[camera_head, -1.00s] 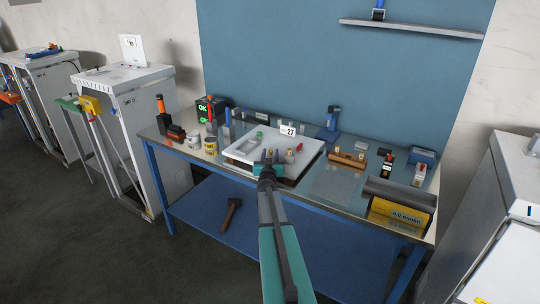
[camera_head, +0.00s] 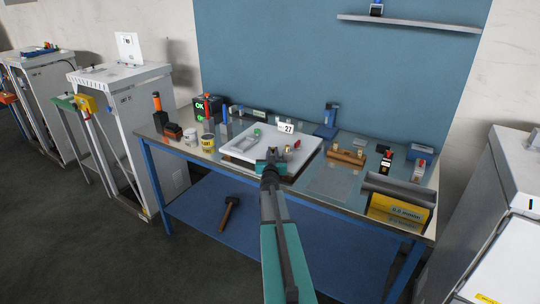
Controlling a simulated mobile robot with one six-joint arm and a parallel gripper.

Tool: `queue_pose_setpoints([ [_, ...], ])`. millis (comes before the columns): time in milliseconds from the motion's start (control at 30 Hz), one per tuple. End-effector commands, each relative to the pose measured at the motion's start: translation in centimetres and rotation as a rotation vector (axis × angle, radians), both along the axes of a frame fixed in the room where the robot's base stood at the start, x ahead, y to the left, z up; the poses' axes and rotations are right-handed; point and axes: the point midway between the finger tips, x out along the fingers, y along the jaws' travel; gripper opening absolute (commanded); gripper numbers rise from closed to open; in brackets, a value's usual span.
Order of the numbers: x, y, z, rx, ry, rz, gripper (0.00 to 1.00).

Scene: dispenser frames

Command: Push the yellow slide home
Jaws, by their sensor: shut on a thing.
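My gripper (camera_head: 271,160) is over the front part of a white tray (camera_head: 308,157) on the workbench. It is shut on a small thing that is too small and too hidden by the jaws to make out. No part is clearly recognisable as the yellow slide. A yellow block (camera_head: 86,104) sits on the stand beside the white cabinet at the left, far from my gripper. A box with a yellow front (camera_head: 398,211) stands at the bench's right front corner.
A number card (camera_head: 286,127) reads 27. A hammer (camera_head: 229,213) lies on the lower shelf. White cabinets flank the bench.

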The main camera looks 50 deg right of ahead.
Motion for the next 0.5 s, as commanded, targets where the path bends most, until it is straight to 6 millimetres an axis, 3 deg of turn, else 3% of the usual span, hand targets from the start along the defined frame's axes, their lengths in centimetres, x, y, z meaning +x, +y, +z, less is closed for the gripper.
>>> queue_pose_setpoints([
  [267,-0.44,-0.21,-0.15,0.001,0.001,-0.005,0.00],
  [300,-0.45,-0.22,-0.15,0.002,0.001,-0.005,0.20],
  [367,-0.44,-0.21,-0.16,0.002,0.001,-0.005,0.30],
  [400,-0.42,-0.19,-0.14,0.001,0.001,-0.005,0.34],
  [500,-0.37,-0.19,-0.11,0.001,0.001,-0.005,0.34],
])
